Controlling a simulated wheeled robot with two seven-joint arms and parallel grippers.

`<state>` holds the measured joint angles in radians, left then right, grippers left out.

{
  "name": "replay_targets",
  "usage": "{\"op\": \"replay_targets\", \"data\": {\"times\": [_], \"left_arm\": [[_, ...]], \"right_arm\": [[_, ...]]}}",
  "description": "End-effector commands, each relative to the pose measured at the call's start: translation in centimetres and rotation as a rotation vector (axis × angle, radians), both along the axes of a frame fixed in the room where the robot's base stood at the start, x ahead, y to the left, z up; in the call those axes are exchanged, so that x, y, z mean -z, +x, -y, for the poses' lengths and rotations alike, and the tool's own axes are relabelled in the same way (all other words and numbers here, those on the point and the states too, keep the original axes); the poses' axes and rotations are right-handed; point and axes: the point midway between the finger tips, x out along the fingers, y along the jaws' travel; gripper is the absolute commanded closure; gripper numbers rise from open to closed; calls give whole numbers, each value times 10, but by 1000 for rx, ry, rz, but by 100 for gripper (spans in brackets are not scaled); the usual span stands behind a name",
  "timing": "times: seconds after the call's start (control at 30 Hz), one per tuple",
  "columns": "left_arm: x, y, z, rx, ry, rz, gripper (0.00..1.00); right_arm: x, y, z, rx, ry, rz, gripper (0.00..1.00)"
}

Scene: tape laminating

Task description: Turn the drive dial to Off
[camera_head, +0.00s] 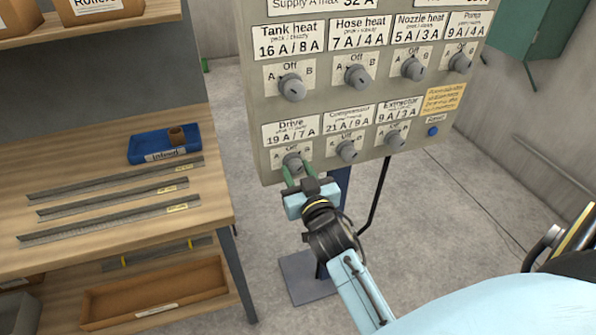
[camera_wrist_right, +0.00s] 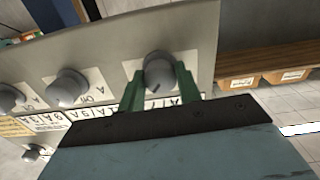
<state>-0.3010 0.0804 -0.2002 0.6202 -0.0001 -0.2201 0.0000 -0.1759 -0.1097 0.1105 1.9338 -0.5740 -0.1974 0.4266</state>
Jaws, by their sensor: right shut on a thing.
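The drive dial (camera_head: 292,162) is a round grey knob at the lower left of the control panel (camera_head: 258,130), under the label Drive 19 A / 7 A. My right gripper (camera_head: 297,176) is at this dial, its green fingers on either side of the knob. In the right wrist view the drive dial (camera_wrist_right: 158,72) sits between the green fingertips (camera_wrist_right: 157,85), and the gripper is shut on it. A dark pointer mark shows on the knob's face there, but I cannot tell which setting it points to. My left gripper is not in view.
Compressor (camera_head: 346,149) and extractor (camera_head: 395,136) dials sit to the right, with a blue reset button (camera_head: 432,131). Several heater and pump dials form the upper row. A wooden workbench (camera_head: 100,240) with metal strips and a blue tray (camera_head: 140,148) stands at left.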

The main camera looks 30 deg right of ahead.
Motion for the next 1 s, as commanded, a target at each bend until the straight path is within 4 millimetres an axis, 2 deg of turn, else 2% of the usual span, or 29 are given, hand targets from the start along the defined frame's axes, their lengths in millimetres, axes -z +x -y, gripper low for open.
{"op": "replay_targets", "data": {"times": [0.7,1.0], "left_arm": [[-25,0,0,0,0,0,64],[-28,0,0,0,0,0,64]], "right_arm": [[-2,0,1,1,-525,-125,89],[-1,0,1,1,-669,-159,89]]}}
